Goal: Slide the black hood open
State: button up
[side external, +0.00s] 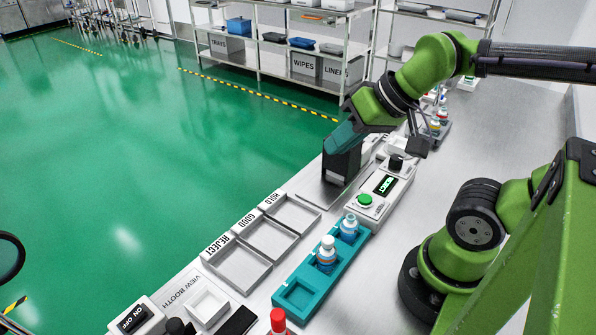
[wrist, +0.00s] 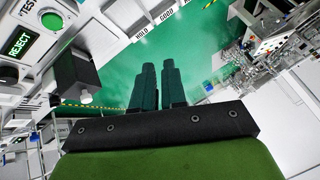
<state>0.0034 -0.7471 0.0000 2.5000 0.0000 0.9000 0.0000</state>
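The black hood (side external: 343,167) is a dark box standing on a metal plate beside the white test unit (side external: 378,193). In the wrist view I take the dark block (wrist: 76,72) to the left of my fingers to be the hood, with a small white piece showing at its lower end. My gripper (side external: 341,143) is dark teal and is right at the hood in the side view, covering its upper part; I cannot tell whether they touch. In the wrist view my gripper's two dark fingers (wrist: 158,68) lie close together with a narrow gap and nothing visible between them.
The test unit has a green button (side external: 365,200), a screen reading REJECT (side external: 385,185) and a black knob (side external: 396,163). A teal rack (side external: 299,298) with bottles is nearer the camera. Open trays marked HOLD, GOOD and REJECT (side external: 236,267) line the bench edge.

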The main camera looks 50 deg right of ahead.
jog(key=o, duration=0.7)
jog(key=shift+m+g+h, duration=0.3)
jog(key=shift+m+g, duration=0.4)
jog(key=shift+m, duration=0.2)
jog(key=w+d, duration=0.4)
jog(key=shift+w+d+r, duration=0.1)
jog(key=shift+w+d, duration=0.05)
jog(key=shift+w, duration=0.05)
jog(key=shift+o, duration=0.2)
jog(key=w+d+r+m+g, duration=0.2)
jog(key=d+m, duration=0.1)
jog(key=d, duration=0.3)
jog(key=w+d+r+m+g+h, duration=0.1)
jog(key=w+d+r+m+g, duration=0.15)
jog(key=d, duration=0.35)
jog(key=w+d+r+m+g, duration=0.1)
jog(key=w+d+m, duration=0.25)
jog(key=d, duration=0.25)
jog(key=f, duration=1)
jog(key=s+f, duration=0.1)
jog(key=f, duration=0.5)
jog(key=shift+a, duration=0.25)
grip_shut()
